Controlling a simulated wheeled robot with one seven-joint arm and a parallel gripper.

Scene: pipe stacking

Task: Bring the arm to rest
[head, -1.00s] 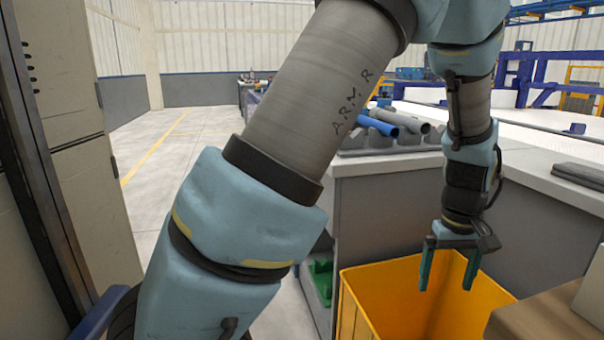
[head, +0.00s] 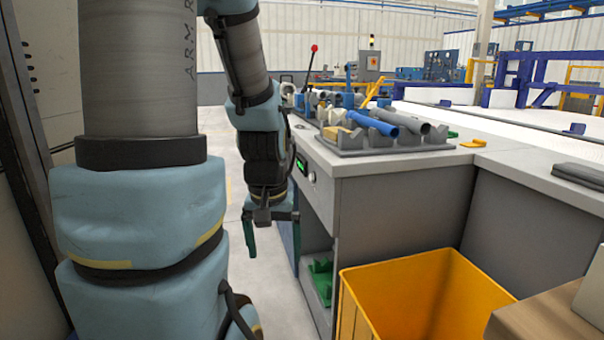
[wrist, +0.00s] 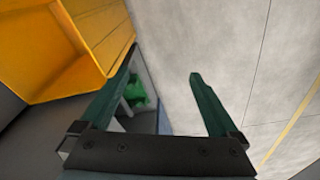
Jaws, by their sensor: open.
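My gripper (head: 271,238) hangs pointing down in the head view, left of the grey workbench and over the floor. Its two green fingers are apart with nothing between them. In the wrist view the open fingers (wrist: 165,85) show bare concrete floor and part of a shelf beyond them. My blue and grey arm stands at the left of the head view and hides part of the floor and wall behind it.
A yellow bin (head: 425,290) stands in front of the workbench (head: 400,200). A blue pipe (head: 374,123) and a grey pipe (head: 407,121) lie on a grey rack. A green thing (head: 320,277) sits on the low shelf. A cardboard box (head: 545,318) is at lower right.

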